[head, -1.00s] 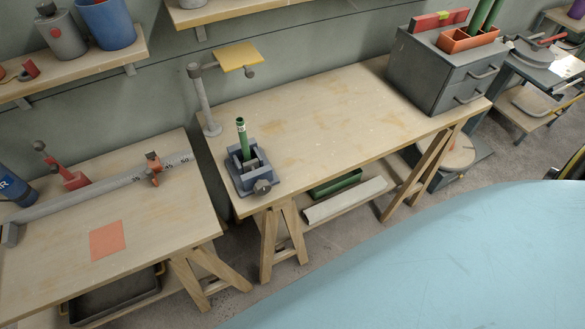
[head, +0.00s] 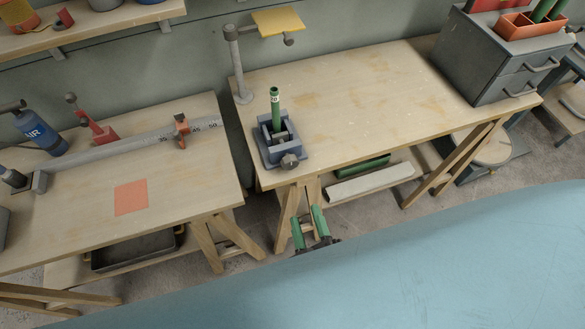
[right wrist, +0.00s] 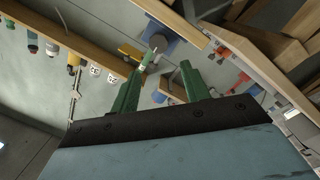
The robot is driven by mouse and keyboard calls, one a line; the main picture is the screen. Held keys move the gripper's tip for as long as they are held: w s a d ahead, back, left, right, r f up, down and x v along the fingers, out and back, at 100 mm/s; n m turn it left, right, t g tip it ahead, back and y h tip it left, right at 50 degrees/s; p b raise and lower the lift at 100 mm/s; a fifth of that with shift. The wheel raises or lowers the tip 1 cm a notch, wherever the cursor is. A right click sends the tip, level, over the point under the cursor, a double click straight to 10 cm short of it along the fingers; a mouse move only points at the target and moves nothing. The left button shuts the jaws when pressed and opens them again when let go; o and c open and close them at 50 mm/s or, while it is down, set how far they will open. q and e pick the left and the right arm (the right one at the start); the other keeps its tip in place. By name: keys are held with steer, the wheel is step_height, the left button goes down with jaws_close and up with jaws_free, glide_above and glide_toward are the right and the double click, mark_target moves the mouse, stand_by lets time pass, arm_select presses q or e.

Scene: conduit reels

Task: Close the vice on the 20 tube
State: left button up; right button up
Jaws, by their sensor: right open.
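The blue-grey vice (head: 282,154) stands at the left front corner of the middle workbench, with a round grey knob (head: 290,161) facing the front. A green tube (head: 275,108) with a small white marking stands upright between its jaws. Whether the jaws touch the tube cannot be made out. My right gripper (head: 310,222), with green fingers, is open and empty, in front of and below the bench edge, apart from the vice. In the right wrist view, the fingers (right wrist: 160,85) are spread, with the vice (right wrist: 182,42) beyond them. My left gripper is not in view.
The middle workbench (head: 350,105) is mostly clear right of the vice. A post with a yellow plate (head: 277,22) stands behind it. A grey drawer cabinet (head: 490,60) is at the right end. The left bench holds a measuring rail (head: 110,150) and an orange square (head: 131,197).

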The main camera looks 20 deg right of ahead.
mark_target(292, 166)
steer(key=w, duration=0.9)
steer(key=w+d, duration=0.1)
steer(key=w, duration=0.3)
steer(key=shift+w+r+b, duration=0.15)
steer(key=shift+w+b, duration=0.05)
steer(key=shift+b, duration=0.1)
steer(key=c, duration=0.7)
